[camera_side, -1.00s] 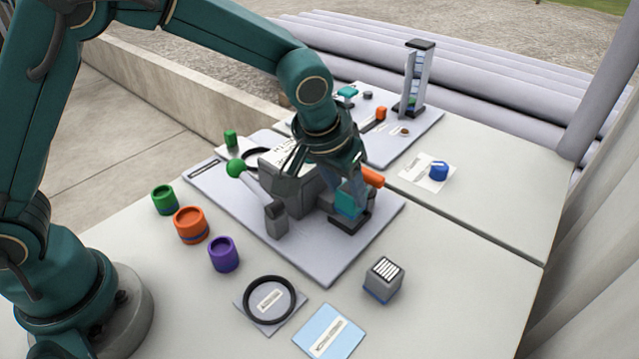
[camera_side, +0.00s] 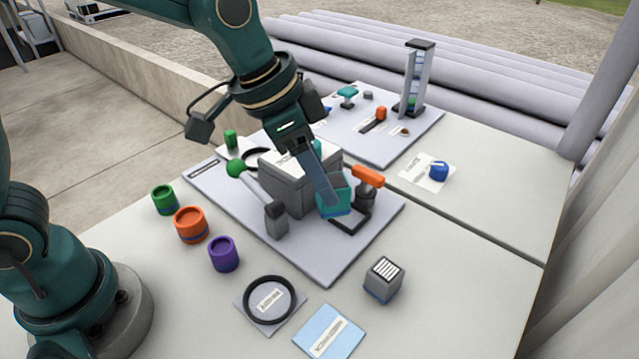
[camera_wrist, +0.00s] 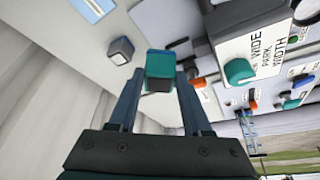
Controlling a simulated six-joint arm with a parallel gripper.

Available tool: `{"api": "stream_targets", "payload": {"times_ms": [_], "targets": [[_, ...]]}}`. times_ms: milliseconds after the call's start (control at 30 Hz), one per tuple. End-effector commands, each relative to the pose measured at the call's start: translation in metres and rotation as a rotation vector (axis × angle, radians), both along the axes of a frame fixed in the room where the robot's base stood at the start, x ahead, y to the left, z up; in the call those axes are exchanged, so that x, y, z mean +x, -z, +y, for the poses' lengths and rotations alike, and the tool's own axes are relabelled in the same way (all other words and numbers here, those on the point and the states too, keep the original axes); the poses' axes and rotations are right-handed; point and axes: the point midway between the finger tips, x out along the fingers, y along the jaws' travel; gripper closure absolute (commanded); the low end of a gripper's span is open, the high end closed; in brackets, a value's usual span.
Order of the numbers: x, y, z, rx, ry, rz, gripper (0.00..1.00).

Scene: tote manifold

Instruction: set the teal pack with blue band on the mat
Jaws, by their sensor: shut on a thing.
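The teal pack (camera_side: 337,193) has a blue band along its lower edge. My gripper (camera_side: 324,190) is shut on it, above the grey fixture board and just left of a black stand. In the wrist view the pack (camera_wrist: 160,66) sits between the two fingertips (camera_wrist: 160,80). The pale blue mat (camera_side: 314,345) with a white label lies flat at the front of the table, well below and in front of the pack. A corner of the mat (camera_wrist: 99,14) shows at the top of the wrist view. Nothing lies on the mat.
A grey block (camera_side: 381,279) with a striped top stands behind and right of the mat. A black ring (camera_side: 250,313) lies on a grey square left of it. An orange-handled clamp (camera_side: 368,176) and a large grey box (camera_side: 290,186) flank the pack. Purple, orange and green pots stand left.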

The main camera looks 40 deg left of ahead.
Motion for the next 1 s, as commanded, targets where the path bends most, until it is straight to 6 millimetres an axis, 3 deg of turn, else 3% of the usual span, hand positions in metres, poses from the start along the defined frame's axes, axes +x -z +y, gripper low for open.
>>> {"api": "stream_targets", "payload": {"times_ms": [200,300,533,1000], "targets": [[-0.048,-0.007,0.012,-0.002,0.199,-0.004,1.00],[-0.062,-0.009,0.017,0.000,0.215,-0.006,1.00],[-0.069,-0.015,0.021,0.002,0.175,-0.002,1.00],[-0.095,0.028,-0.045,0.005,0.181,0.003,1.00]]}}
